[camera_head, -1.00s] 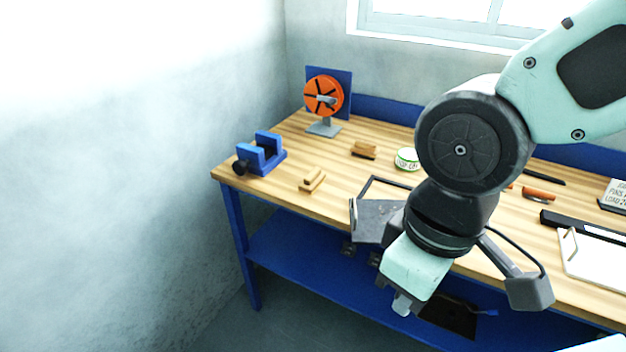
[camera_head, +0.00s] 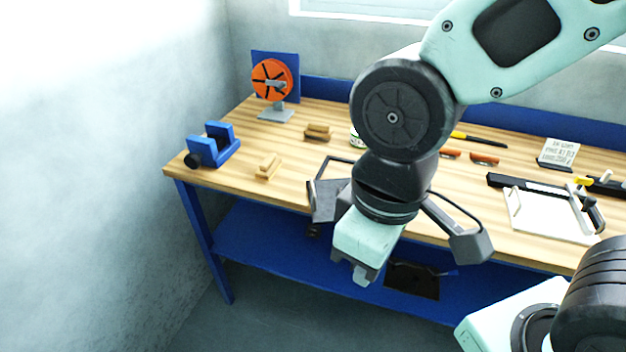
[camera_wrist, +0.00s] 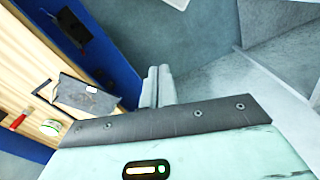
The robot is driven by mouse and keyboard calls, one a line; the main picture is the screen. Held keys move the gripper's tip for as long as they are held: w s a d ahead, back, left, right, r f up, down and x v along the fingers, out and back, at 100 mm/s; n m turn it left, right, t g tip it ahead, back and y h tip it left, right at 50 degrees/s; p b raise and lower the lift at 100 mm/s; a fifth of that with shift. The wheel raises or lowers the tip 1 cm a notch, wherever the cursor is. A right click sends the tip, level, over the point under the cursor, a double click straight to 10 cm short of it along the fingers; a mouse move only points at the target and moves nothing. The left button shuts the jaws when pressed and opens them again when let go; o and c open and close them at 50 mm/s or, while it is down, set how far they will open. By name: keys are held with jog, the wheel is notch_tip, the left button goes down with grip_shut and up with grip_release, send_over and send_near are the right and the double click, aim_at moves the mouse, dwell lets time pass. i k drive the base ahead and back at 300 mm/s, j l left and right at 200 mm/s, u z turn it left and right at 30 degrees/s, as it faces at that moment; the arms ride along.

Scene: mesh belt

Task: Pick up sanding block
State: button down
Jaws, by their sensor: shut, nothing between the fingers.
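Two small wooden blocks lie on the bench. One is a browner block with a dark layer (camera_head: 318,132), towards the back left. The other is a paler stepped block (camera_head: 267,166), nearer the front edge. I cannot tell for certain which is the sanding block. My gripper (camera_head: 361,276) hangs in front of the bench, pointing down, to the right of both blocks and apart from them. It is shut and empty. In the wrist view its fingers (camera_wrist: 158,86) are together above the floor, beyond the bench edge; neither block can be made out there.
A blue vise-like holder (camera_head: 222,150) and an orange wheel on a stand (camera_head: 272,80) are at the bench's left. A grey plate (camera_wrist: 88,96) sits at the front edge. A white board (camera_head: 545,215) lies right. A blue shelf (camera_head: 260,240) runs below the top.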

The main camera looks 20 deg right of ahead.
aim_at(267, 170)
jog(key=i+j+z, duration=0.35)
jog(key=i+j, duration=0.15)
jog(key=j, duration=0.15)
jog(key=i+j+z, duration=0.35)
jog(key=j, duration=0.4)
jog(key=j+z, duration=0.25)
jog(key=j, duration=0.4)
jog(key=j+z, duration=0.25)
jog(key=j, duration=0.4)
jog(key=k, duration=0.05)
